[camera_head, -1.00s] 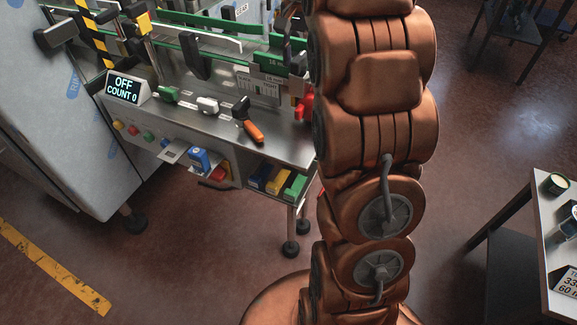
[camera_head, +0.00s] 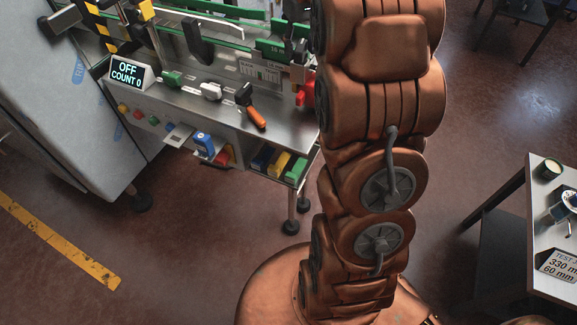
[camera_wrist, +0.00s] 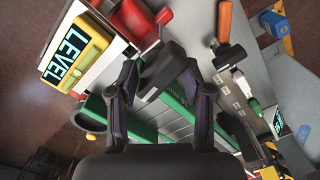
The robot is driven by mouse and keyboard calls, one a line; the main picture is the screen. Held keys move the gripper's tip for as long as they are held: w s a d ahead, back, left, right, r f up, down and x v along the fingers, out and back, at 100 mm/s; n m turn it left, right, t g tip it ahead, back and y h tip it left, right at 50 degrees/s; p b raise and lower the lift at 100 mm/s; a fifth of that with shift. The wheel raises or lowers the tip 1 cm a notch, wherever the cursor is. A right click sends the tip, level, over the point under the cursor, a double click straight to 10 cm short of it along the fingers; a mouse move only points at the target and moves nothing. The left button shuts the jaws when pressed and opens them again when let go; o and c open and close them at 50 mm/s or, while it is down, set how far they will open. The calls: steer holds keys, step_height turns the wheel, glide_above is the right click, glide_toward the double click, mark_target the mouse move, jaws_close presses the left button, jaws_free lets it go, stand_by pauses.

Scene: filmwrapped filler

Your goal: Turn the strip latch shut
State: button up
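My gripper (camera_wrist: 162,68) shows in the wrist view with its two dark fingers spread apart. A dark grey block (camera_wrist: 168,82) lies between or just beyond the fingertips; I cannot tell whether they touch it. A red part (camera_wrist: 142,20) is just past the fingertips in the wrist view. A red part (camera_head: 307,94) also shows at the right end of the machine in the head view. I cannot tell for certain which part is the strip latch. In the head view my arm hides the machine's right end, and my gripper is out of sight.
The steel machine bench (camera_head: 220,125) carries an OFF display (camera_head: 127,72), green rails and an orange-handled lever (camera_head: 256,116). A yellow LEVEL device (camera_wrist: 75,50) is close at left in the wrist view. A side table (camera_head: 540,220) stands at right. Floor between is clear.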

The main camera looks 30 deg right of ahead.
mark_target(300, 46)
steer(key=shift+r+n, duration=0.1)
steer(key=shift+n, duration=0.3)
steer(key=shift+w+r+b, duration=0.1)
steer(key=shift+r+b, duration=0.8)
steer(key=shift+r, duration=2.9)
steer(key=shift+a, duration=0.15)
steer(key=shift+s+a+f, duration=0.15)
steer(key=shift+s+a, duration=0.3)
steer(key=shift+a, duration=0.2)
steer(key=shift+s+a+f, duration=0.15)
steer(key=shift+s+a, duration=0.25)
steer(key=shift+a, duration=0.2)
steer(key=s+a+f, duration=0.6)
steer(key=s+a, duration=0.2)
steer(key=s, duration=0.3)
steer(key=s+a+f+g, duration=0.1)
steer(key=s+a+f, duration=0.6)
steer(key=s, duration=0.5)
steer(key=shift+s+a+n+g, duration=0.15)
steer(key=shift+a+n+g, duration=0.15)
steer(key=shift+a, duration=0.7)
